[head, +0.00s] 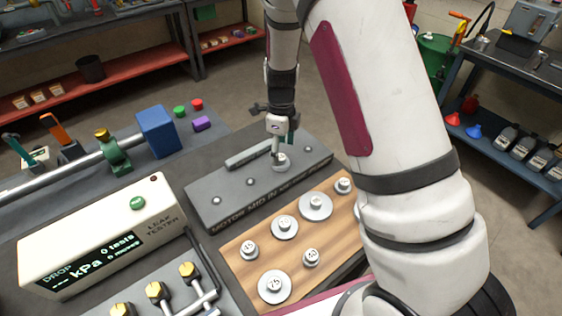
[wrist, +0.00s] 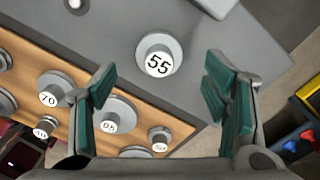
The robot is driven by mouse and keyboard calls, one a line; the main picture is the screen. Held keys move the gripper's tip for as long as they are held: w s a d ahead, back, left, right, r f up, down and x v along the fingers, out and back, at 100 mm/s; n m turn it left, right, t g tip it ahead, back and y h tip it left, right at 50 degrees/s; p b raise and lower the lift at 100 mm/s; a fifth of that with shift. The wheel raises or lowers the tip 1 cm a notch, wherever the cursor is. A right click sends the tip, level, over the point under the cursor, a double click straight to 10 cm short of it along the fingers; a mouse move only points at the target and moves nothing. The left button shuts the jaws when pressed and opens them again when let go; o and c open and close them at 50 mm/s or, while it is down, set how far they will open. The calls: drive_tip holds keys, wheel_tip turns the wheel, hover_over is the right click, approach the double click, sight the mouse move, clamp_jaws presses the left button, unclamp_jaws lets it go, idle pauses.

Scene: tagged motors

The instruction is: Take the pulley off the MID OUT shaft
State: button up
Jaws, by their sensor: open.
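A grey pulley marked 55 (wrist: 158,58) sits on the dark grey shaft block; it also shows in the head view (head: 282,165), on the third post from the left. The block (head: 230,206) carries front lettering that reads MOTOR, MID IN, then grows too small to read clearly. My gripper (head: 278,140) is above this pulley, pointing down. In the wrist view my gripper (wrist: 160,66) has its green-padded fingers wide apart. The pulley lies between and beyond the fingertips, with no visible contact.
A wooden board (head: 235,246) with several loose numbered pulleys lies in front of the block. Bare posts (head: 214,200) stand left of the pulley. A leak tester (head: 100,236) is at left, and a blue block (head: 158,131) stands behind. My arm hides the right side.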

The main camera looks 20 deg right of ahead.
sight(281, 157)
wheel_tip(281, 157, down, 4)
drive_tip(key=shift+f, duration=0.1)
drive_tip(key=shift+c, duration=0.3)
drive_tip(key=c, duration=1.3)
drive_tip(key=shift+o, duration=0.2)
